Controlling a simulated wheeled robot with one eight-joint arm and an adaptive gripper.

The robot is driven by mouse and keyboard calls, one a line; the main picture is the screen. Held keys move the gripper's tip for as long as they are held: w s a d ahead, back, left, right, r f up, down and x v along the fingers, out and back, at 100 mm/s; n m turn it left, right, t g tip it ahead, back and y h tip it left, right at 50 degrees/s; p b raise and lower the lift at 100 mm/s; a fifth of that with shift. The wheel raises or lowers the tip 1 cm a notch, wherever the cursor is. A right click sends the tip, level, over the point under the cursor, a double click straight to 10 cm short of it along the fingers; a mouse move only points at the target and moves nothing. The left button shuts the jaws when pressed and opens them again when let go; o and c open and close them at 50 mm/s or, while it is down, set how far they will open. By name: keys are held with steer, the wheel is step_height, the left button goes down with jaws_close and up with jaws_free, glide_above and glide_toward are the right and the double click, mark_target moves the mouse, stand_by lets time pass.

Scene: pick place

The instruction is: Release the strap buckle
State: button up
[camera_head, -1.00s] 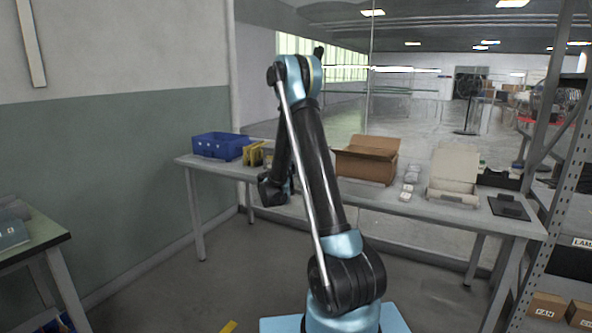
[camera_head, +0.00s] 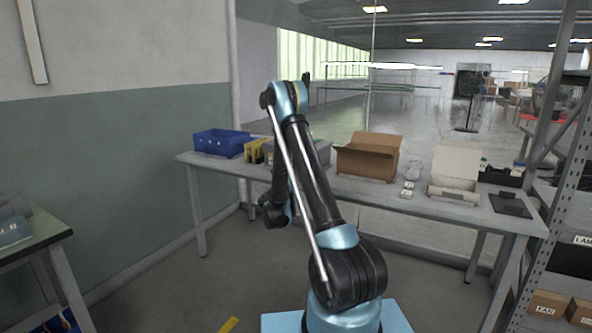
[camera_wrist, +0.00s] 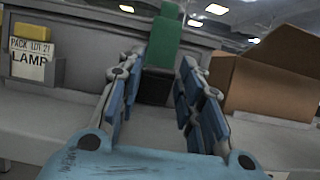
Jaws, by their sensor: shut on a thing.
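A green strap (camera_wrist: 163,42) runs down the front of a grey case (camera_wrist: 85,55) in the wrist view. A dark block, apparently the buckle (camera_wrist: 154,88), sits at the strap's lower end. My gripper (camera_wrist: 160,72) is shut on this buckle, with one blue-padded finger on each side of it. The finger contact is partly hidden by the pads. In the head view the grey case (camera_head: 317,153) shows behind my arm on the long table, and my gripper and the buckle are hidden there.
A label holder marked LAMP (camera_wrist: 31,62) stands left of the gripper. An open cardboard box (camera_wrist: 268,85) is close on the right. The long table (camera_head: 400,196) also holds a blue bin (camera_head: 221,143) and a cream box (camera_head: 455,170). A shelf rack (camera_head: 570,150) stands at right.

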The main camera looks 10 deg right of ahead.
steer(key=o, duration=1.1)
steer(key=shift+f, duration=0.1)
steer(key=shift+r, duration=5)
